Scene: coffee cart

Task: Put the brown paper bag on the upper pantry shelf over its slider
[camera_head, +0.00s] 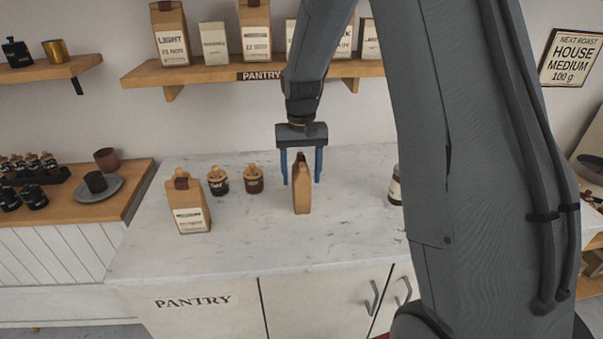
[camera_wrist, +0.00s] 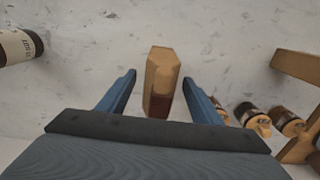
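A brown paper bag (camera_head: 302,192) stands upright on the white counter, turned with a narrow side to the head camera. My gripper (camera_head: 301,182) is over it with one blue finger on each side. In the wrist view the bag (camera_wrist: 160,82) shows between the two open fingers (camera_wrist: 158,88), with a visible gap on each side. Another brown bag (camera_head: 187,204) with a white label stands at the counter's left. The upper pantry shelf (camera_head: 208,75) is on the wall behind. My arm hides part of it, and I cannot make out a slider.
Two small dark jars with wooden lids (camera_head: 253,179) stand left of the gripper. A labelled bottle (camera_head: 394,186) stands at the right, partly behind my arm. Several bags and a label box (camera_head: 214,44) stand on the shelf. The counter front (camera_head: 270,250) is clear.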

